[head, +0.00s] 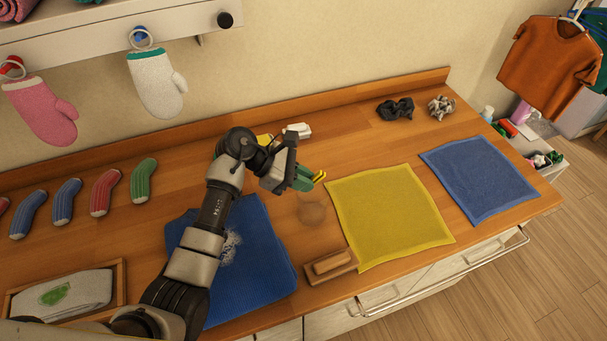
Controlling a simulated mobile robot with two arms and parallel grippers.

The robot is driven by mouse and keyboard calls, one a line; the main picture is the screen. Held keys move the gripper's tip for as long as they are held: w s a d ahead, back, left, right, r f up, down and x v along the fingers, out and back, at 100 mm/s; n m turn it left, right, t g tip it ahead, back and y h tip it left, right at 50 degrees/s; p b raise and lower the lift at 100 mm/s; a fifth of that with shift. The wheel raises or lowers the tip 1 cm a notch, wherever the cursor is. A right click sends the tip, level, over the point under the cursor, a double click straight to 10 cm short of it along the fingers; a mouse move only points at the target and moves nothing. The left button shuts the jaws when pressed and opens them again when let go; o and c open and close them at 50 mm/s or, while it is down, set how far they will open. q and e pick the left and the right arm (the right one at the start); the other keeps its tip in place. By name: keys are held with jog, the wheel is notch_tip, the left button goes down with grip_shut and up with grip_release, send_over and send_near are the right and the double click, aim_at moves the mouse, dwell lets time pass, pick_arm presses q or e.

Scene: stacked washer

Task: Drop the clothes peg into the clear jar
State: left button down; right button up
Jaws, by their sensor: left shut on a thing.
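My left arm reaches in from the lower left, and its gripper (309,180) is shut on the clothes peg (319,176). The peg shows as a small yellow piece at the fingertips, with most of it hidden. A faint, round, see-through shape, the clear jar (312,212), stands on the wooden counter just below the gripper in the picture, left of the yellow cloth. The peg appears above and slightly right of the jar, apart from it. My right gripper is not in view.
A blue towel (262,262) lies left of the jar, partly under my arm. A wooden brush (330,266) sits in front of the jar. A yellow cloth (390,215) and a blue cloth (480,180) lie to the right. Several small socks lie at left.

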pick_arm(q)
jog(key=shift+f, duration=0.1)
jog(key=c, duration=1.1)
grip_release()
jog(key=b+v, duration=0.2)
jog(key=v, duration=0.5)
jog(key=shift+a+b, duration=0.2)
jog(key=shift+b, duration=0.2)
